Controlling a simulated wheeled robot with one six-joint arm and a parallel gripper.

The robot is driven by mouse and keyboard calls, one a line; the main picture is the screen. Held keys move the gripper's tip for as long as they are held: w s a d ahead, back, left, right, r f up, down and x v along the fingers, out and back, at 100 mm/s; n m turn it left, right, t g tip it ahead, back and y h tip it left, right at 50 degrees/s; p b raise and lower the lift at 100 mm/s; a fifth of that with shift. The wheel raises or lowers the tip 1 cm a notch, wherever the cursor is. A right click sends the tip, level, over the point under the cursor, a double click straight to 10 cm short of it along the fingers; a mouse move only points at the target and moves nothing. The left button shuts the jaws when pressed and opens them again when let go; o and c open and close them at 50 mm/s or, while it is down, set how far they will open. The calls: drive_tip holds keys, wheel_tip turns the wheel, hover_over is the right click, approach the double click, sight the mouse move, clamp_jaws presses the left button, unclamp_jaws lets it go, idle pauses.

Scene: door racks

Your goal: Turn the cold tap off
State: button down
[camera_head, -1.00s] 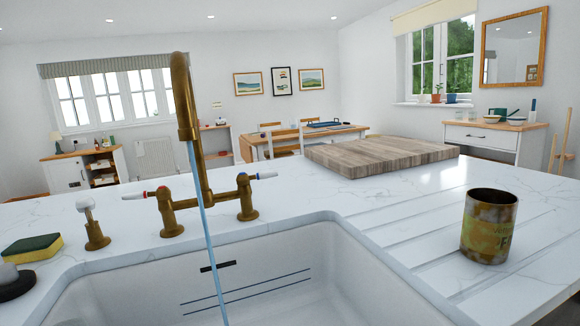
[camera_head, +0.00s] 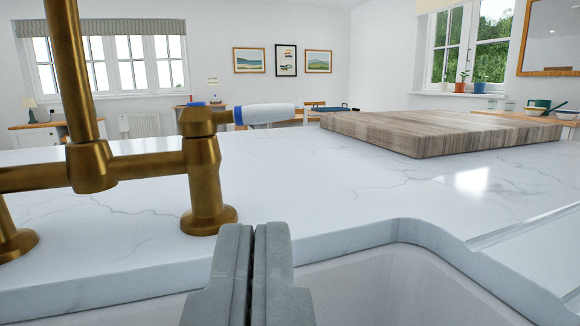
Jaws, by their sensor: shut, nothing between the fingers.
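The brass tap (camera_head: 90,165) stands on the white worktop behind the sink, at the left of the view. Its right-hand valve is the cold tap (camera_head: 204,160), marked by a blue ring. The cold tap's white lever (camera_head: 265,114) points to the right. My gripper (camera_head: 252,230) is shut and empty, low in the middle of the view. It is over the sink's back edge, in front of and a little right of the cold tap's base, apart from it. The spout end, any water and the hot lever are out of view.
A thick wooden chopping board (camera_head: 440,132) lies on the worktop at the right. The white sink (camera_head: 420,285) opens below my gripper. The worktop (camera_head: 330,195) between the cold tap and the board is clear.

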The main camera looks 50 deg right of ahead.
sight(275, 121)
drive_tip(key=x, duration=1.3)
drive_tip(key=shift+w+d+r, duration=0.1)
drive_tip(key=shift+w+d, duration=0.1)
drive_tip(key=shift+w, duration=0.05)
drive_tip(key=shift+d, duration=0.1)
drive_tip(key=shift+w+d, duration=0.15)
drive_tip(key=shift+d, duration=0.3)
drive_tip(key=shift+w+d, duration=0.15)
drive_tip(key=shift+d, duration=0.35)
drive_tip(key=shift+a, duration=0.1)
drive_tip(key=shift+s, duration=0.1)
